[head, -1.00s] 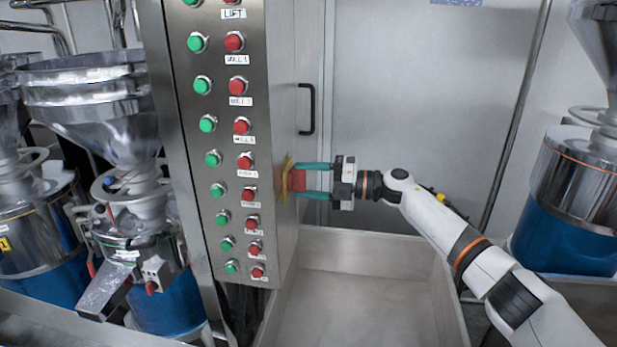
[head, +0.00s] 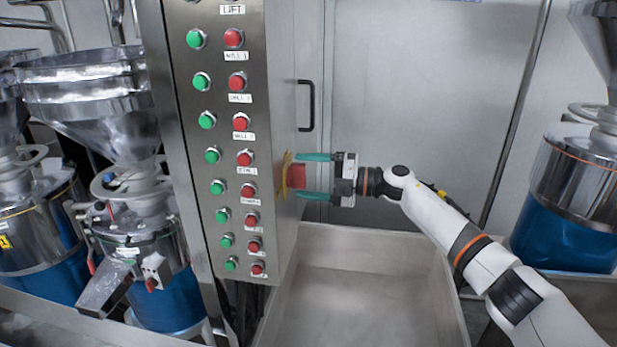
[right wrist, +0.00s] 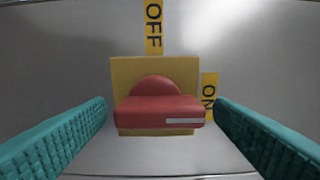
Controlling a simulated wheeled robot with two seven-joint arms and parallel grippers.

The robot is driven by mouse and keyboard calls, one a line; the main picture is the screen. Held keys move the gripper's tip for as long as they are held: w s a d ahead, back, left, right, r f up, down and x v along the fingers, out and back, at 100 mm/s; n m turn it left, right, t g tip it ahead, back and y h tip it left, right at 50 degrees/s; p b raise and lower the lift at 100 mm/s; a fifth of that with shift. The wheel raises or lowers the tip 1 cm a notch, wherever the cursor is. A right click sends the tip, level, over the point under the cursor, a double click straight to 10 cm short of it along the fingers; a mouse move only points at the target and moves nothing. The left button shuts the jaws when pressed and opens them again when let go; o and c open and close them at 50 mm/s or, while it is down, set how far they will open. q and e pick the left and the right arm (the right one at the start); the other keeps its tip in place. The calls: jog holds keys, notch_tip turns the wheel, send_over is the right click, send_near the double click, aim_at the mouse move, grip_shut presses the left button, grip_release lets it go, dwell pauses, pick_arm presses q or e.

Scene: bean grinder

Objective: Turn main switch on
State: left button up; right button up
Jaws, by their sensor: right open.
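The main switch is a red rotary knob (head: 297,177) on a yellow plate (head: 284,176), on the right side of the metal control cabinet. In the right wrist view the red knob (right wrist: 158,111) lies across the yellow plate (right wrist: 125,75), its bar horizontal with a white mark at the right end. An OFF label (right wrist: 153,27) is above it and an ON label (right wrist: 209,95) is to its right. The white mark is at the ON side. My right gripper (head: 313,176) is open, its teal fingers on either side of the knob with visible gaps. My left gripper is not in view.
The cabinet front (head: 222,150) has rows of green and red buttons. A metal tray (head: 350,300) lies below. Grinders with blue bases stand at left (head: 165,295) and right (head: 565,235).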

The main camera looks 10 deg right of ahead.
jog(key=b+v, duration=0.5)
jog(key=v, duration=0.6)
jog(key=shift+d+b, duration=0.35)
jog(key=shift+d, duration=0.05)
jog(key=shift+s, duration=0.15)
